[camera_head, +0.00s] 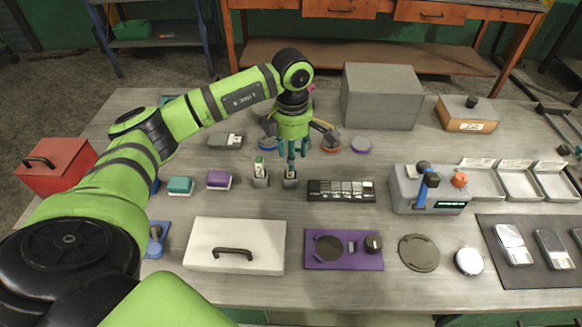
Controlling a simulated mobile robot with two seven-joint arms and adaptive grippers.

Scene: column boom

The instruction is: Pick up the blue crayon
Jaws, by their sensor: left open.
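My left gripper (292,154) points straight down, its dark teal fingers apart, just above a small grey holder (290,183). Something slim and dark shows between the fingers and the holder, too small to tell apart from the fingers. I cannot clearly make out a blue crayon; the gripper may hide it. A second grey holder (260,181) stands just left, with a white and green stick (259,163) upright in it. My right gripper is not in view.
A dark palette (341,190) lies to the right. A white lidded box (235,245) and a purple tray (344,262) lie in front. A large grey box (381,95) stands behind.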

